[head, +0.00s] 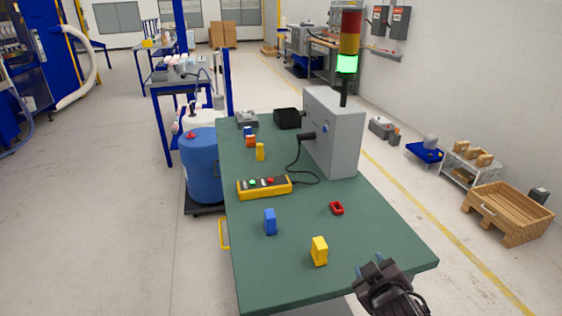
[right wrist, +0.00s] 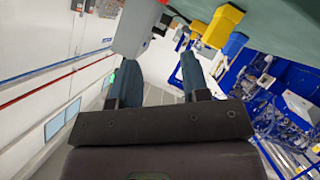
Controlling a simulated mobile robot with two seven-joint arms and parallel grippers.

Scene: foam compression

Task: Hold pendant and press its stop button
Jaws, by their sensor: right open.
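The yellow pendant (head: 264,187) lies flat on the green table, left of the grey control box. Its dark top face carries a red button (head: 270,181) and a green button (head: 252,182). A black cable runs from its right end toward the box. My right gripper (head: 370,266) is over the table's front right corner, open and empty, well apart from the pendant. Its two fingers also show spread in the right wrist view (right wrist: 159,78), with nothing between them. My left gripper is not in view.
The green table (head: 378,232) also bears a yellow block (head: 319,250), a blue block (head: 269,221), a red piece (head: 337,208) and the grey box (head: 335,135) with a signal tower lit green (head: 347,64). A blue barrel (head: 203,165) stands left of the table.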

